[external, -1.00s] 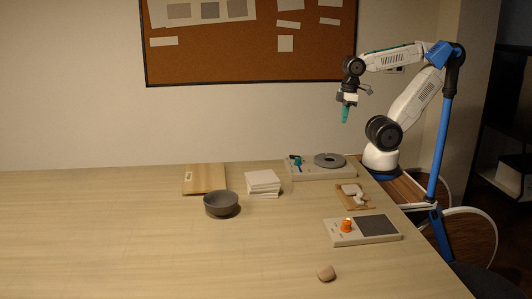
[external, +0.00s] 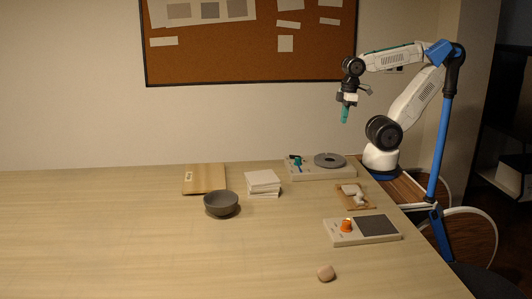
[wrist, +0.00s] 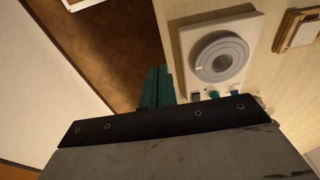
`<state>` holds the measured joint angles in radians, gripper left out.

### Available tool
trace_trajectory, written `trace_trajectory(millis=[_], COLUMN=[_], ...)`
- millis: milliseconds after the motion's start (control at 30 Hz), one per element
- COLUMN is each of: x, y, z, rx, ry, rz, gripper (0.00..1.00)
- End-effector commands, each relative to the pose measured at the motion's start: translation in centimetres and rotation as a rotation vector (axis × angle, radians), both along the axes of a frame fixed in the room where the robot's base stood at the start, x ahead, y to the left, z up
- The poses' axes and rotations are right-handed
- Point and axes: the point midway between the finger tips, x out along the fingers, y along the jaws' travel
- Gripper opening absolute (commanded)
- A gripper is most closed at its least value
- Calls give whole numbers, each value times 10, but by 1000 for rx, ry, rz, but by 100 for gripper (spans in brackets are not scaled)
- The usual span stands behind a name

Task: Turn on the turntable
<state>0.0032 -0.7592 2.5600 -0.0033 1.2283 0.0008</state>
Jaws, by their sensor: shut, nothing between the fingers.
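The turntable (external: 311,173) is a pale flat box at the table's back right edge. It has a round grey disc (external: 330,160) on its right part and a teal knob (external: 297,163) on its left part. In the wrist view the disc (wrist: 221,57) shows near the top, with a blue-green knob (wrist: 213,95) and a dark small part (wrist: 196,97) at the box's near side, partly close to my gripper's body. My gripper (external: 345,114) is shut and empty, pointing down, well above the turntable. Its teal fingers also show in the wrist view (wrist: 157,86).
A second box with an orange knob (external: 346,225) and dark plate stands at the table's right. A small wooden board with white pieces (external: 341,198) lies between the boxes. White tiles (external: 262,177), a grey bowl (external: 221,203), a wooden board (external: 204,179) and a clay lump (external: 326,273) are further left and front.

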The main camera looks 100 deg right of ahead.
Motion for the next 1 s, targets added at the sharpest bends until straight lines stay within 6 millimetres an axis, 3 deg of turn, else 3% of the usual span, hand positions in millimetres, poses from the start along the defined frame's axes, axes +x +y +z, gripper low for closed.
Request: trace_trajectory(millis=[167, 367, 700, 900, 1000], x=[9, 56, 159, 201, 211], y=[-2, 4, 18, 26, 30], z=[-7, -1, 9, 18, 27], rx=[2, 52, 158, 164, 143], ry=[55, 118, 63, -50, -110], rz=[-11, 85, 744, 1144, 1309], gripper=[0, 0, 0, 0, 0])
